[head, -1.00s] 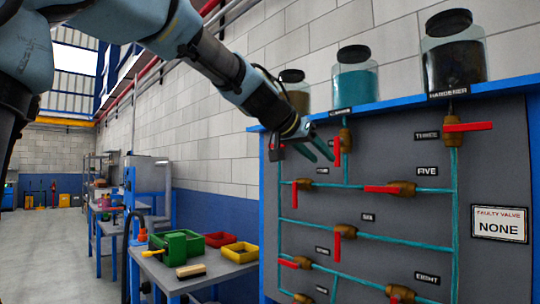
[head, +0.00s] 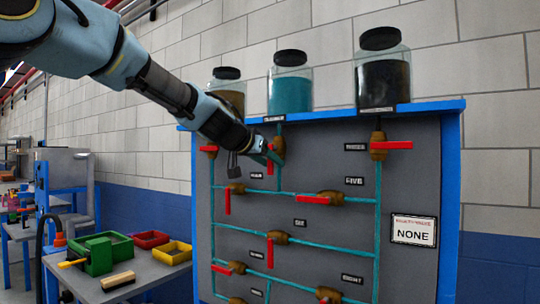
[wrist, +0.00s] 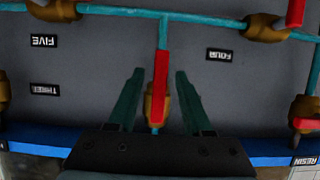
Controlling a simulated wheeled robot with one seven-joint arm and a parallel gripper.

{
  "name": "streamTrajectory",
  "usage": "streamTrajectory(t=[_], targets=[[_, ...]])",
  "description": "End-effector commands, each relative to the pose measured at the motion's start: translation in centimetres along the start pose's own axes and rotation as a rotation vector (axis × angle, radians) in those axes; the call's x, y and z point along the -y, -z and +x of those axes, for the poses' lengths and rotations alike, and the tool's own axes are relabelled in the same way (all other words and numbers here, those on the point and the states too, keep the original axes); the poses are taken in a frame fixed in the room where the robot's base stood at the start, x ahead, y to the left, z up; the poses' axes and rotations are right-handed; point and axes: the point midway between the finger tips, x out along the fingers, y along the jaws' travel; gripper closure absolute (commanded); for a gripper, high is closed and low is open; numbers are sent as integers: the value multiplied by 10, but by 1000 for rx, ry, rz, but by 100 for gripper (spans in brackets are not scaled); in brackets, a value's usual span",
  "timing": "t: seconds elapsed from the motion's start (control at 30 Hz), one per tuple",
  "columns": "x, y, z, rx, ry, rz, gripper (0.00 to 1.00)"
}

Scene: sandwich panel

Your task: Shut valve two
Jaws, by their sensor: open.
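The valve on the middle pipe below the teal jar, which I take as valve two, has a brass body (head: 279,147) and a red handle, mostly hidden behind my gripper (head: 268,160) in the head view. No label reading two is legible. In the wrist view, which is upside down, the red handle (wrist: 160,75) lies in line with its teal pipe. My gripper (wrist: 158,88) is open, with one green finger on each side of the handle and valve. Gaps show between the fingers and the handle.
Valve three (head: 378,146) has its handle sideways, across its pipe. Valve four (head: 235,188) hangs below left and valve five (head: 330,197) below right. Three lidded jars stand on the blue top ledge (head: 330,112). The sign (head: 413,230) reads NONE.

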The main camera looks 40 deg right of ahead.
Motion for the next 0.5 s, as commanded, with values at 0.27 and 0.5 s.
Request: streamTrajectory(t=[0.27,0.5], targets=[[0,0,4,0,1,0,50],[0,0,4,0,1,0,68]])
